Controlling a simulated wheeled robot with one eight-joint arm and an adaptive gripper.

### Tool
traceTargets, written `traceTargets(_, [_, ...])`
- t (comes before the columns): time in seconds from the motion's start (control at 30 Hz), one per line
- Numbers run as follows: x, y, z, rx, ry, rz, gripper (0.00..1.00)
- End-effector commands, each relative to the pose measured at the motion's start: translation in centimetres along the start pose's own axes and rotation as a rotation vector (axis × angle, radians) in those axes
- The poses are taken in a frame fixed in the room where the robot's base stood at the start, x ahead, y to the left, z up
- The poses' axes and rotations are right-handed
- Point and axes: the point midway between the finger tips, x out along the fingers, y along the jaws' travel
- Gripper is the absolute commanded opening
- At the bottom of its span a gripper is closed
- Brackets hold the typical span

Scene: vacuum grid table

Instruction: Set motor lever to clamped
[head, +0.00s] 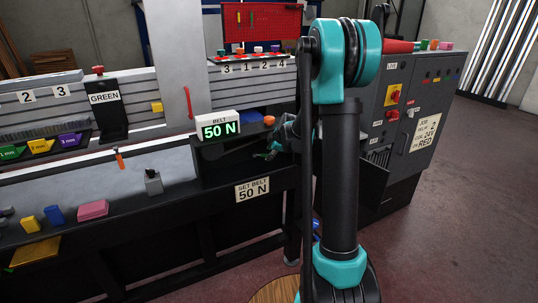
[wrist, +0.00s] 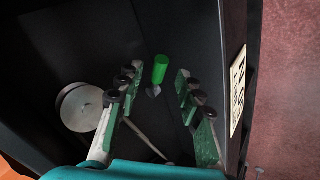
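A lever with a green cylindrical handle (wrist: 160,68) and a grey base end stands inside a dark recess in the wrist view. My gripper (wrist: 155,85) is open, with its fingers on either side of the line to the green handle. The handle shows beyond and between the fingertips, and I see no contact. In the head view my gripper (head: 272,148) is at the dark opening under the belt display (head: 219,126), which reads 50 N. The lever cannot be made out there, and my arm hides part of the opening.
Dark walls close in on both sides. A label (wrist: 237,90) is on the right wall. A grey control cabinet (head: 410,105) stands to the right.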

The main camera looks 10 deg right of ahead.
Motion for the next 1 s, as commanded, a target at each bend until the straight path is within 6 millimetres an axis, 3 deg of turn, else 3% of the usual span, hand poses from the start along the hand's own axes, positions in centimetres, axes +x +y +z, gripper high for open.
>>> traceTargets(0.2, [1.7, 0.0, 0.0, -0.001, 0.0, 0.0, 0.37])
traceTargets(0.57, [2.0, 0.0, 0.0, 0.0, -0.001, 0.0, 0.35])
traceTargets(0.83, [2.0, 0.0, 0.0, 0.0, -0.001, 0.0, 0.02])
traceTargets(1.0, [1.9, 0.0, 0.0, 0.0, -0.001, 0.0, 0.0])
